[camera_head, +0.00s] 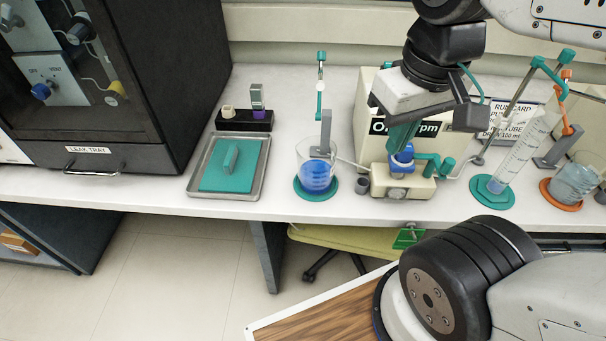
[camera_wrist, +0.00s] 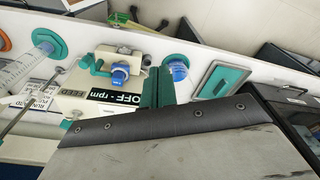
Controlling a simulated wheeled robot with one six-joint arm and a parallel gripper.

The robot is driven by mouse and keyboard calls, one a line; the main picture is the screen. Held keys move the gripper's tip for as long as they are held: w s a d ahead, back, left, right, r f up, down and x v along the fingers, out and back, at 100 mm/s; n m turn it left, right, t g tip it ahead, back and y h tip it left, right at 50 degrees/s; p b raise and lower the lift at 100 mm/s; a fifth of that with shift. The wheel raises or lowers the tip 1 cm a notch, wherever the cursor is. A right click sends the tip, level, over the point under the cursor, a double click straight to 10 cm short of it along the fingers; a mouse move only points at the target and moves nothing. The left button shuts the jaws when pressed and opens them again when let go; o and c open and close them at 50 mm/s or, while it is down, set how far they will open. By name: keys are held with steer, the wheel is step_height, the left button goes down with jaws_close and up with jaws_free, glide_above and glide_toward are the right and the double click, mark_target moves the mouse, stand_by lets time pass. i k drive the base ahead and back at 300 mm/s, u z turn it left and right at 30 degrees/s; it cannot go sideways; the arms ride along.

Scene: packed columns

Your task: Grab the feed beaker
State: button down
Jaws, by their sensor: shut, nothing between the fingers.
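A glass beaker with deep blue liquid (camera_head: 316,172) stands upright on a teal round coaster (camera_head: 300,188), left of the pump. It also shows in the wrist view (camera_wrist: 178,70), just beyond my fingers, its lower part partly covered by them. A second beaker with pale blue liquid (camera_head: 574,181) stands on an orange coaster at the far right. No label is readable on either beaker. My gripper (camera_head: 396,147) has teal fingers, shut and empty, in front of the pump and right of the deep blue beaker in the head view. The fingers also show in the wrist view (camera_wrist: 158,82).
The cream pump (camera_head: 368,112) has a blue knob and teal valve. A grey clamp with a teal-topped tube (camera_head: 320,88) stands at the left beaker. A tilted cylinder (camera_head: 520,150) is right of the pump. A metal tray (camera_head: 255,184) and dark cabinet are left. The bench's front strip is clear.

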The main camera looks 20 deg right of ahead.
mark_target(316, 154)
steer(key=z, duration=1.15)
steer(key=k, duration=1)
steer(key=z, duration=0.2)
steer(key=i, duration=0.35)
steer(key=u, duration=0.05)
